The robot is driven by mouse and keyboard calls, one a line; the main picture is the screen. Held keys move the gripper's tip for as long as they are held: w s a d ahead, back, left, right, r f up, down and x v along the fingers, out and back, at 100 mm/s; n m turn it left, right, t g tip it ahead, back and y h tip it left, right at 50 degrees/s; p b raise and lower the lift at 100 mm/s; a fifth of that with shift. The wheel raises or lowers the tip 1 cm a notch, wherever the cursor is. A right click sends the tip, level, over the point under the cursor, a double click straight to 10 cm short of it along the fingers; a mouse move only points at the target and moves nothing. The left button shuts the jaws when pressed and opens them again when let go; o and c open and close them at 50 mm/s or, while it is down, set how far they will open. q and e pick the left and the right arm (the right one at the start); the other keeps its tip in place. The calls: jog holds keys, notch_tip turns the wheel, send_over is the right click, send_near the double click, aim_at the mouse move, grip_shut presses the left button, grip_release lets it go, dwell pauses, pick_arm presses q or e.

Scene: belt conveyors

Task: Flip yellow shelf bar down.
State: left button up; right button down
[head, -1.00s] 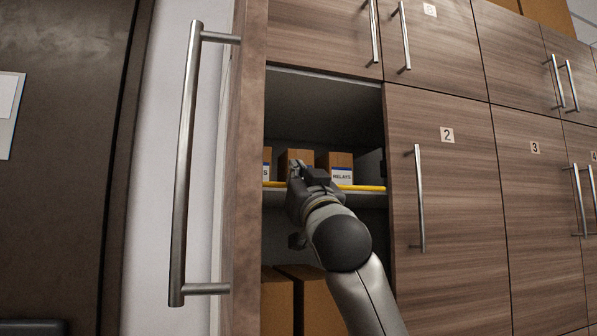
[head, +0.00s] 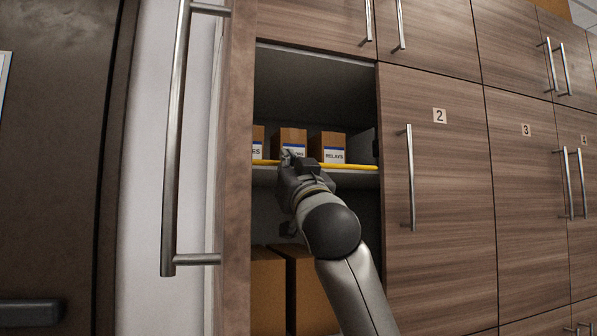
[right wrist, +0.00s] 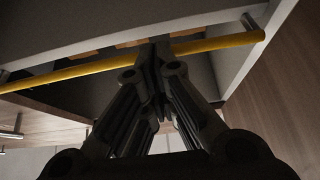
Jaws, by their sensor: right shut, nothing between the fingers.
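The yellow shelf bar (head: 352,166) runs level along the front edge of the shelf in the open cabinet. It also crosses the right wrist view (right wrist: 220,43), with a bracket at its right end. My right gripper (head: 288,155) is shut and empty at the bar, left of its middle, with its tips slightly above the bar's line in the head view. In the right wrist view the closed fingertips (right wrist: 155,50) overlap the bar and hide a short piece of it. I cannot tell whether they touch it. My left gripper is not in view.
Small labelled boxes stand on the shelf behind the bar, one marked RELAYS (head: 328,146). Larger cardboard boxes (head: 268,290) stand below. The open cabinet door with a long handle (head: 175,140) is at left. Closed door 2 (head: 440,200) is at right.

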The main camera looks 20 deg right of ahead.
jog(key=r+v, duration=0.1)
jog(key=v, duration=1)
jog(key=shift+s+f, duration=0.2)
jog(key=shift+s, duration=0.45)
